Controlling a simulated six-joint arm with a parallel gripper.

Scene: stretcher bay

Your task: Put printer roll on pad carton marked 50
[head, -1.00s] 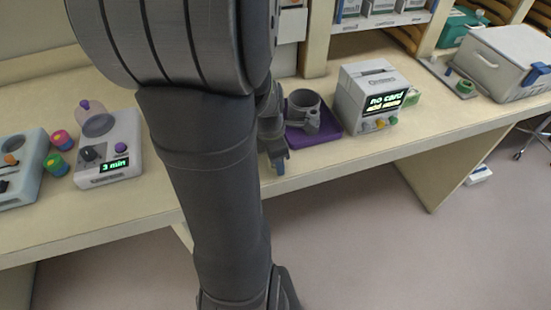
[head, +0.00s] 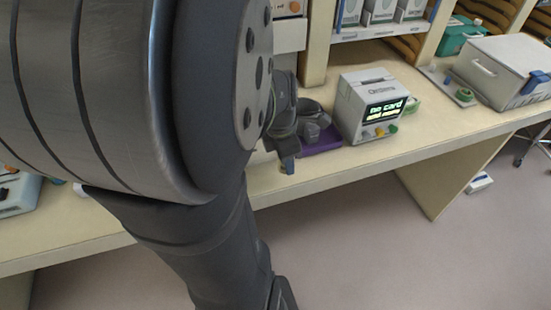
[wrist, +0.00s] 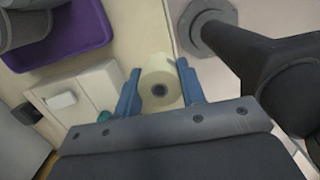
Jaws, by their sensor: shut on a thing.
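My gripper (wrist: 160,88) has blue fingers and is shut on the printer roll (wrist: 158,68), a cream roll with a dark core hole facing the wrist camera. In the head view my gripper (head: 287,164) is low over the front of the counter, left of the purple tray; the roll cannot be made out there. White cartons (head: 382,10) stand on the shelf at the back. Their print is too small to read, so I cannot tell which is marked 50.
The purple tray (head: 325,141) holds a grey cup-like thing, partly hidden by my gripper. A card device (head: 366,103) stands right of it. A grey lidded case (head: 500,70) is farther right. The counter front between them is clear.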

